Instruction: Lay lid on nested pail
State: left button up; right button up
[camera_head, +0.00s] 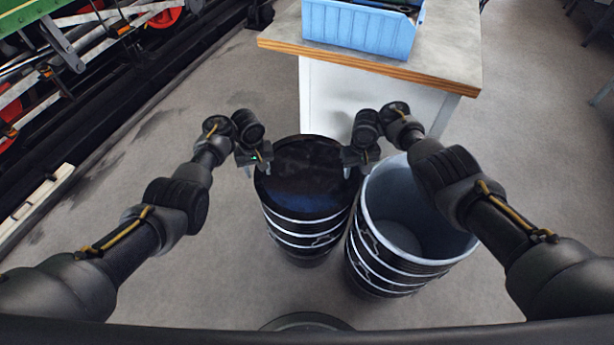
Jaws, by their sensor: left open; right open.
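Two dark pails with light bands stand side by side on the floor in the head view. The left pail (303,236) has a dark, glossy round top that looks like the lid (305,170) lying over its mouth; I cannot tell whether it is fully seated. The right pail (372,262) is open and shows a pale blue inside. My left gripper (255,170) is open at the left edge of the dark top. My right gripper (352,168) is open at its right edge, between the two pails. Contact at the fingertips is too small to tell.
A white workbench (380,100) with a wooden-edged grey top stands just behind the pails, bearing a blue crate (358,30). A green and red steam tram (60,60) stands at the upper left. My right arm passes over the right pail's rim.

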jog(key=shift+a, duration=0.1)
notch_tip(320, 180, up, 6)
jog(key=shift+a+r, duration=0.1)
jog(key=shift+r, duration=0.1)
pick_arm(q)
notch_tip(320, 180, up, 12)
pick_arm(e)
jog(key=shift+r, duration=0.6)
dwell(0.6)
